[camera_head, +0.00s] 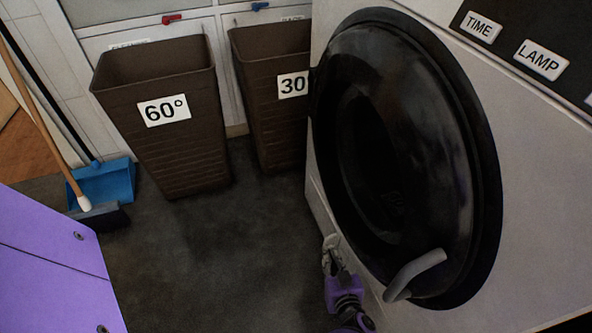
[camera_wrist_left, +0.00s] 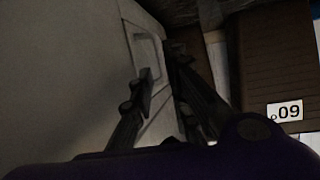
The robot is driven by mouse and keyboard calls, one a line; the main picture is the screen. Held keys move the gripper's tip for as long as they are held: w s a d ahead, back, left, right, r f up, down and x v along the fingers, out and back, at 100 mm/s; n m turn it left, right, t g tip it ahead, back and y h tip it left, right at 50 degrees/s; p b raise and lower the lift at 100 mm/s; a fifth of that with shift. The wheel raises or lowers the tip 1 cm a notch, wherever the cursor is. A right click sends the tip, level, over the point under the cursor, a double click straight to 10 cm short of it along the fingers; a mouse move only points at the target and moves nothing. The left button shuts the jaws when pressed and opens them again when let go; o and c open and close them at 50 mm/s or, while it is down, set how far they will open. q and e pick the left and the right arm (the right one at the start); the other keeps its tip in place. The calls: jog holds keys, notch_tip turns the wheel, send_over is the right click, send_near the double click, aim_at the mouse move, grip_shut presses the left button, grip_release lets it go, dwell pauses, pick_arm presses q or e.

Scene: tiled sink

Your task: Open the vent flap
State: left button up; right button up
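In the head view my left gripper (camera_head: 335,257) is low beside the lower left edge of the light machine, below its round black door. In the left wrist view its two dark fingers (camera_wrist_left: 162,68) are apart, with a gap and nothing held between them. A pale panel with a raised, loop-shaped handle (camera_wrist_left: 149,57), which looks like the vent flap, lies just beyond the left fingertip. I cannot tell whether the finger touches it. The flap looks closed, but the picture is dark. In the head view I cannot make the flap out. My right gripper is not in view.
The machine's black door (camera_head: 440,130) has a grey handle (camera_head: 413,274) near the gripper. Brown bins marked 60° (camera_head: 165,150) and 30 (camera_head: 270,125) stand behind on the dark floor. A blue dustpan (camera_head: 104,182) and broom are at the left. Open floor lies in between.

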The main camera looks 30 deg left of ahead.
pick_arm(q)
jog(key=b+x, duration=0.5)
jog(key=x, duration=0.2)
jog(key=shift+w+a+b, duration=0.15)
jog(key=shift+w+b, duration=0.2)
jog(key=shift+w, duration=0.05)
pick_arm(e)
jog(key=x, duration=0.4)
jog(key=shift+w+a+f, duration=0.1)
pick_arm(q)
grip_shut()
